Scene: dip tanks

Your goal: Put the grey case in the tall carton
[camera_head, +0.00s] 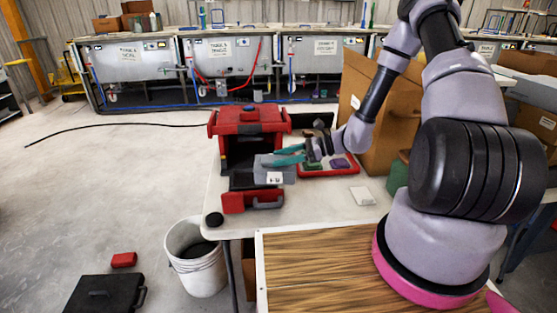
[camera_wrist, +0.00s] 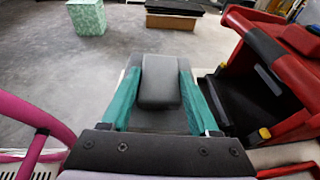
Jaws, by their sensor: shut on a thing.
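The grey case (camera_head: 274,175), with a white label on its front, is near the left part of the white table. My gripper (camera_head: 290,155) has teal fingers and is shut on it. In the wrist view the raised middle part of the grey case (camera_wrist: 160,82) sits between the teal fingers of my gripper (camera_wrist: 160,95). I cannot tell whether the case touches what is under it. A tall brown carton (camera_head: 392,115) stands at the back right of the table, partly behind my arm. Its inside is hidden.
A red and black toolbox (camera_head: 248,125) stands close behind and left of the case. A red case (camera_head: 252,201) lies in front. A white bucket (camera_head: 192,250) stands on the floor.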

